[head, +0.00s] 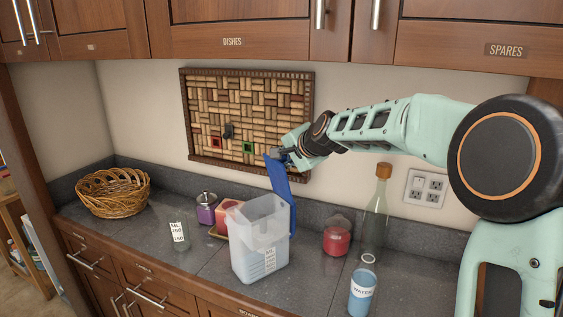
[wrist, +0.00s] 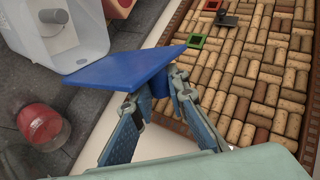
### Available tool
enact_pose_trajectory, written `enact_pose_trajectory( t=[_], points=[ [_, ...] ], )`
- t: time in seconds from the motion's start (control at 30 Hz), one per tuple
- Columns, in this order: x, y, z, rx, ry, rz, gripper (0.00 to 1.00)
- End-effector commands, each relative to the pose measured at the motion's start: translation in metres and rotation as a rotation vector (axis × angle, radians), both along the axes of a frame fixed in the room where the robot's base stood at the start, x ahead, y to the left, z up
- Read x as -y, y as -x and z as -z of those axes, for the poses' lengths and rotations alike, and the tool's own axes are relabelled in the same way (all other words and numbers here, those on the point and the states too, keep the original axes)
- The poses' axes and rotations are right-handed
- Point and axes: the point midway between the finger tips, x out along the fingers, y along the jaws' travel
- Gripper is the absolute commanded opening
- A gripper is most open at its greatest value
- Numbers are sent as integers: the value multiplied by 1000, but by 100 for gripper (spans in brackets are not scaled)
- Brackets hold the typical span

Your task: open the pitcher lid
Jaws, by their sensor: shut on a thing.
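A translucent white pitcher (head: 259,245) with a measuring label stands on the grey counter. Its blue lid (head: 279,178) is swung up, standing nearly upright at the right of the pitcher's top. My gripper (head: 284,153) is at the top edge of the raised lid, above and behind the pitcher. In the wrist view, the blue lid (wrist: 125,68) lies just past my fingers (wrist: 158,92), which are shut on part of it. The pitcher's open top (wrist: 55,30) shows at upper left there. The hinge is not clearly visible.
A corkboard (head: 245,110) hangs on the wall close behind my gripper. A wicker basket (head: 112,190) sits at the left. Cabinets (head: 240,35) hang above.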

Motion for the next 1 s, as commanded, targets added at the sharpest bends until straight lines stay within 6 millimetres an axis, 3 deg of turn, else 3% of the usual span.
enact_pose_trajectory(
  t=[0.7,0.73,0.8,0.87,1.0],
  points=[
    [3,1,-1,-26,-32,2,0],
    [3,1,-1,-26,-32,2,17],
    [3,2,-1,-26,-32,2,25],
    [3,2,-1,-26,-32,2,32],
    [2,2,-1,-27,-31,1,33]
  ],
)
